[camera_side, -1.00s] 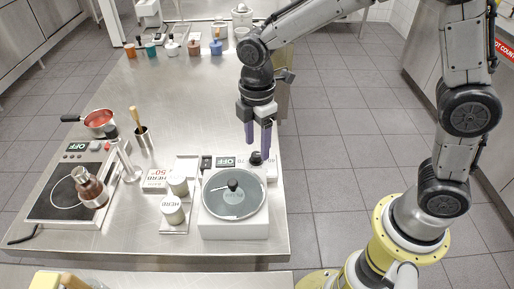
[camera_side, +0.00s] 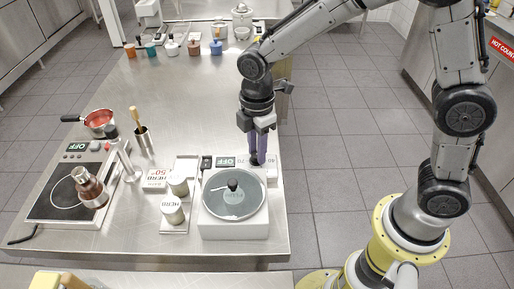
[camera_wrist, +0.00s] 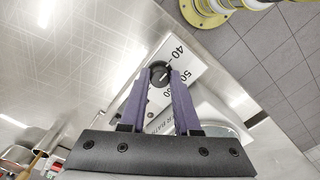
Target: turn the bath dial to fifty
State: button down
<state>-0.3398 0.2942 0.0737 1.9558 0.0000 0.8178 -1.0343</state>
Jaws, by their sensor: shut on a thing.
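My gripper (camera_side: 257,163), with purple fingers, points down and is shut on the dial, one finger on each side. The fingers mostly hide the dial in the side view.
White jars (camera_side: 172,210) stand left of the bath. A hotplate (camera_side: 69,190) with a brown flask (camera_side: 90,187) is further left. The table's right edge is close to my gripper; the table's middle is clear.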

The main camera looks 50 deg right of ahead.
jog(key=shift+m, duration=0.4)
jog(key=m, duration=0.4)
jog(key=shift+m, duration=0.4)
jog(key=m, duration=0.6)
jog(key=shift+s, duration=0.1)
jog(key=shift+r, duration=0.1)
jog(key=c, duration=0.6)
grip_release()
notch_tip(320, 180, up, 14)
jog(key=shift+f, duration=0.1)
